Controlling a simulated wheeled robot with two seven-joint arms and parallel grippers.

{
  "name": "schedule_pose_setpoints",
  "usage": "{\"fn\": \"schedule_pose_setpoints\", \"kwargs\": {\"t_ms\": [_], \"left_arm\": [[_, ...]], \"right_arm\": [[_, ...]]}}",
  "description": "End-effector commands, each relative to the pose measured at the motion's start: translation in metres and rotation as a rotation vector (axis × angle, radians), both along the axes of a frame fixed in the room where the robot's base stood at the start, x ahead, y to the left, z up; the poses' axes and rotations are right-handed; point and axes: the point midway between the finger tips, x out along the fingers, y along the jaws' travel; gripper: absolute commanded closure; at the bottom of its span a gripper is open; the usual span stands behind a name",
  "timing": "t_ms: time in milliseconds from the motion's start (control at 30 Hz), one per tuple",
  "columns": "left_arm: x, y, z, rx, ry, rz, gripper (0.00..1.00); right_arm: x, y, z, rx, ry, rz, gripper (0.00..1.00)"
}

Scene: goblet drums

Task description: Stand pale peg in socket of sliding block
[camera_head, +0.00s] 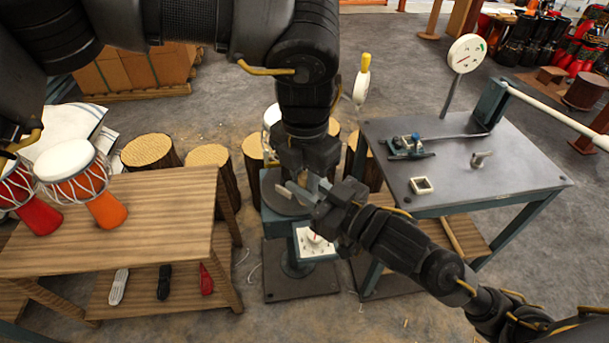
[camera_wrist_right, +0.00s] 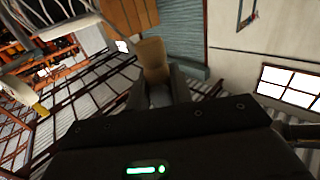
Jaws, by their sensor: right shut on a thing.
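In the right wrist view a tan, pale peg (camera_wrist_right: 152,58) stands between the fingers of my right gripper (camera_wrist_right: 157,92), which is shut on it.
A square pale frame (camera_head: 421,185) and a metal knob (camera_head: 481,158) are on the grey table (camera_head: 500,190). A round dial (camera_head: 466,54) stands behind. Goblet drums (camera_head: 105,210) stand on the wooden bench (camera_head: 150,235) at left. Log stools (camera_head: 148,151) stand behind the bench.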

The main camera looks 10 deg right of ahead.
Motion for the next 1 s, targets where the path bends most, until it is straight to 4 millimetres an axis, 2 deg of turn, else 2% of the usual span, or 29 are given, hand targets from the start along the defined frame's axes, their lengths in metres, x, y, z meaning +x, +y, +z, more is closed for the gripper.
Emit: {"fn": "schedule_pose_setpoints", "kwargs": {"t_ms": [33,133,167,333,667,767,833,967,1000], "left_arm": [[0.000,0.000,0.000,0.000,0.000,0.000,0.84],[0.000,0.000,0.000,0.000,0.000,0.000,0.97],[0.000,0.000,0.000,0.000,0.000,0.000,0.99],[0.000,0.000,0.000,0.000,0.000,0.000,0.99],[0.000,0.000,0.000,0.000,0.000,0.000,0.99],[0.000,0.000,0.000,0.000,0.000,0.000,0.99],[0.000,0.000,0.000,0.000,0.000,0.000,0.99],[0.000,0.000,0.000,0.000,0.000,0.000,0.99],[0.000,0.000,0.000,0.000,0.000,0.000,0.99]], "right_arm": [[0.000,0.000,0.000,0.000,0.000,0.000,1.00],[0.000,0.000,0.000,0.000,0.000,0.000,1.00],[0.000,0.000,0.000,0.000,0.000,0.000,0.77],[0.000,0.000,0.000,0.000,0.000,0.000,0.55],[0.001,0.000,-0.004,-0.011,0.000,0.001,0.53],[0.007,0.000,-0.023,-0.054,0.000,0.003,0.53],[0.013,-0.001,-0.045,-0.107,-0.002,0.005,0.53],[0.026,-0.010,-0.109,-0.248,-0.011,0.011,0.53],[0.029,-0.015,-0.131,-0.298,-0.017,0.014,0.53]]}}
